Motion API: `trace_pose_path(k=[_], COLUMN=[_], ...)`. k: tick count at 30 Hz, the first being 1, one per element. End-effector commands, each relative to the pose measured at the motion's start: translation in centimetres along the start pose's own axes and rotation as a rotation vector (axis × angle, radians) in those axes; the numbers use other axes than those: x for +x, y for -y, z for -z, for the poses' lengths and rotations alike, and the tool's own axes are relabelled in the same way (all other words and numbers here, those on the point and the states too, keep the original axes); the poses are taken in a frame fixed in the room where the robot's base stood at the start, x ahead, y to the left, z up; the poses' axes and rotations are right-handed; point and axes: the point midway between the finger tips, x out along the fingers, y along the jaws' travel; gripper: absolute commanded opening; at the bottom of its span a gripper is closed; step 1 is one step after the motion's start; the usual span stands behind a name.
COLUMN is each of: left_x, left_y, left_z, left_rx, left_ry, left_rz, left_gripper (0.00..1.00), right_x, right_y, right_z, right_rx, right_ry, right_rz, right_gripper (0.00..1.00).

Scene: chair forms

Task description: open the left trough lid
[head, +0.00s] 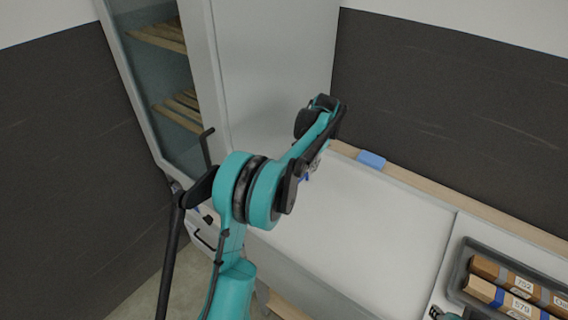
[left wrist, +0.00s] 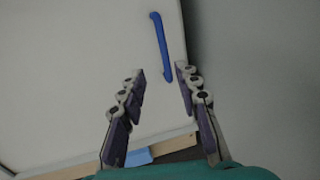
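The left trough lid (head: 365,235) is a flat white panel, and it lies shut as far as I can see. It also shows in the left wrist view (left wrist: 80,80), with a long blue handle (left wrist: 160,42) on it. In the head view my arm hides most of the handle. My left gripper (left wrist: 161,77) is open above the lid. The near end of the handle appears between the two fingertips, with nothing held; whether the fingers are level with it I cannot tell. My right gripper's fingers are not visible.
A tall cabinet (head: 268,70) with a glass front and wooden racks stands behind and left of my arm. A wooden strip (head: 420,195) with a blue block (head: 371,160) runs along the back. A dark tray (head: 459,270) of labelled boxes (head: 520,283) is at lower right.

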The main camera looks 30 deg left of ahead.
Motion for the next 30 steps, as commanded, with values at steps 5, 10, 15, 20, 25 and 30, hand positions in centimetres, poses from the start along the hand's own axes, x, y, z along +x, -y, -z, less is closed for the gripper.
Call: trace_pose_path(k=[5, 10, 15, 20, 25, 30], left_x=[1.6, 4.3, 7.0, 8.4, 8.7, 8.6], left_y=[0.2, 0.2, 0.2, 0.2, 0.2, 0.2], left_z=[0.5, 0.4, 0.4, 0.4, 0.4, 0.4], left_rx=[0.005, 0.003, 0.003, 0.004, 0.004, 0.004], left_ry=[0.017, 0.016, 0.015, 0.015, 0.015, 0.015], left_rz=[0.000, 0.000, 0.000, 0.000, 0.000, 0.000], left_gripper=[0.33, 0.33, 0.33, 0.33, 0.33, 0.27], right_x=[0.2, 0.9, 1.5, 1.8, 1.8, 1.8], right_y=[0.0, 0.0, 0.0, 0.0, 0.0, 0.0], right_z=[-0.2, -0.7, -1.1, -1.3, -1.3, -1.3], right_rx=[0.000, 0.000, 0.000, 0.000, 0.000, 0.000], right_ry=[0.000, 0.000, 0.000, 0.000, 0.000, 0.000], right_rz=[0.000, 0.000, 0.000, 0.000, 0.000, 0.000], right_gripper=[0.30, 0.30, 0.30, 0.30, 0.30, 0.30])
